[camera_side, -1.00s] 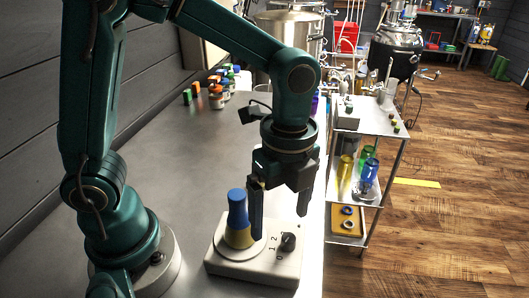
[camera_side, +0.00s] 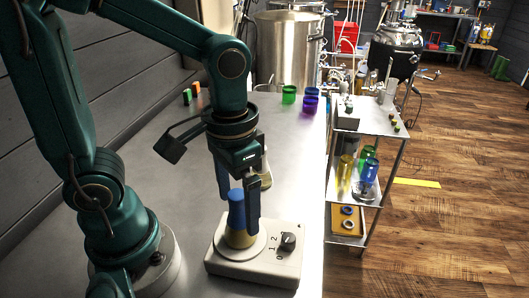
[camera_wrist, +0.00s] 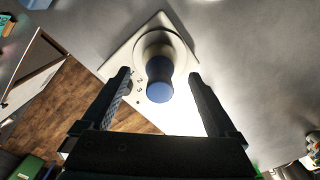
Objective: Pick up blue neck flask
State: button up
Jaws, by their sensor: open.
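The blue neck flask (camera_side: 237,213) has a blue neck and a yellowish lower body. It stands upright on the round plate of a white stirrer (camera_side: 262,262) with a black dial. My gripper (camera_side: 238,208) is open and points down, with one finger on either side of the flask's neck in the side view. In the wrist view the blue top of the flask (camera_wrist: 159,88) lies between and ahead of the open fingers (camera_wrist: 160,82), apart from both. I cannot tell how far the fingertips reach down past the neck.
Behind my gripper is a clear flask (camera_side: 266,175), partly hidden. Green (camera_side: 289,94) and purple (camera_side: 309,104) containers stand at the table's back edge. A metal cart (camera_side: 372,118) with glassware stands to the right. The grey table (camera_side: 180,150) around the stirrer is mostly clear.

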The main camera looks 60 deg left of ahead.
jog(key=shift+f, duration=1.35)
jog(key=shift+c, duration=0.3)
grip_shut()
jog(key=shift+r, duration=0.1)
